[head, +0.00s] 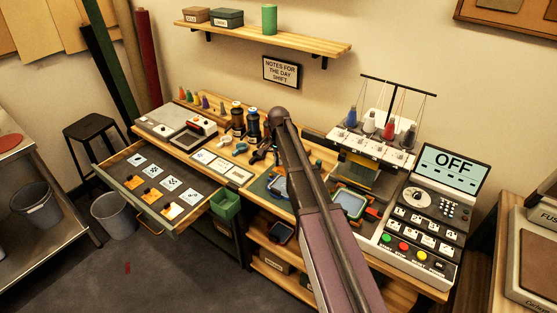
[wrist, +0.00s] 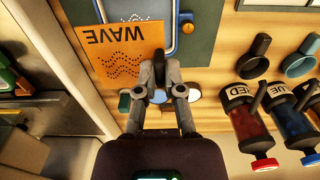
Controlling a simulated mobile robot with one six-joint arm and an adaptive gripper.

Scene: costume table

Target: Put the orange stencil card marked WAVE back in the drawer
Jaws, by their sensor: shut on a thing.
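The orange stencil card marked WAVE (wrist: 115,60) shows in the wrist view, its lettering upside down. The drawer (head: 205,192) stands pulled out at the left front of the table. White-and-blue cards (head: 172,183) and orange cards (head: 152,194) lie in it.
Thread bottles (head: 238,120) stand behind my gripper. The embroidery machine (head: 372,150) and control panel (head: 420,220) are at right. A hooped mat (wrist: 190,40) lies beneath the card in the wrist view.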

